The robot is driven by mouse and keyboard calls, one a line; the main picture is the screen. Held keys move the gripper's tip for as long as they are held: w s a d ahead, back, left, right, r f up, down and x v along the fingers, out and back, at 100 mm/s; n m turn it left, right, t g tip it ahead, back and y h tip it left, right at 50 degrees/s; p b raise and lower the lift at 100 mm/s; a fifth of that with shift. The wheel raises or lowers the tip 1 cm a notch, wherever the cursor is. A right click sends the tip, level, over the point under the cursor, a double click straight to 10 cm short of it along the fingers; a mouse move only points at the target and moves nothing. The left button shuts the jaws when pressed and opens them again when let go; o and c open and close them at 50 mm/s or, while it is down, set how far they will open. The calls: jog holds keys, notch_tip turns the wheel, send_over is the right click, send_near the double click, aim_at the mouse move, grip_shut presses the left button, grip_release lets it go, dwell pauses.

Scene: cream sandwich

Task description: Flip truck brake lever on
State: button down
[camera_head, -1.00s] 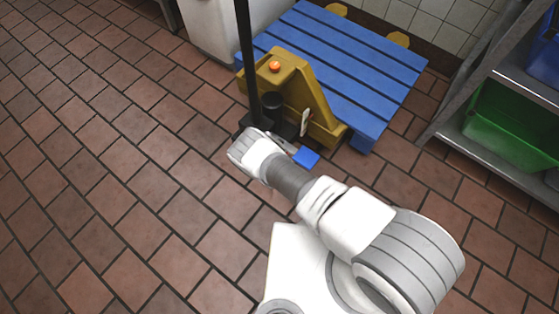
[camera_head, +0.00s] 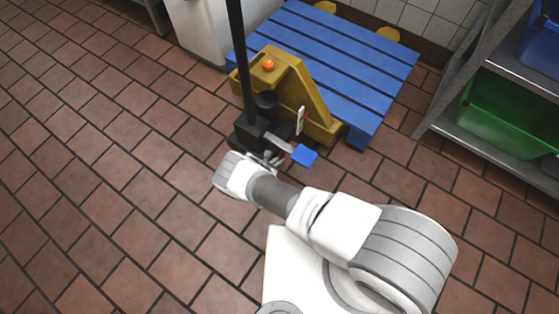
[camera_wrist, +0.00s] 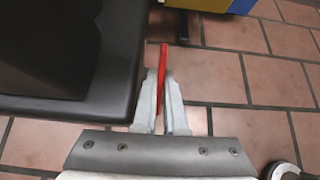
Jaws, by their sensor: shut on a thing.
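The pallet truck has a yellow body (camera_head: 290,88), a black handle post (camera_head: 245,70) and a dark base. A grey bar with a blue pedal (camera_head: 305,155) sticks out from the base. In the wrist view a thin red lever (camera_wrist: 163,60) stands between the fingers of my gripper (camera_wrist: 161,88), beside the truck's black part (camera_wrist: 60,60). My gripper is shut on this red lever. In the head view my gripper (camera_head: 270,158) is low beside the truck's base, just left of the blue pedal; the red lever cannot be made out there.
A blue pallet (camera_head: 350,65) sits on the truck's forks behind the yellow body. A metal shelf (camera_head: 450,130) with a green crate (camera_head: 510,115) stands at the right. A white cabinet (camera_head: 205,30) is at the back. The tiled floor at left is clear.

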dwell(0.3)
jog(key=c, duration=1.3)
grip_release()
jog(key=shift+o, duration=0.2)
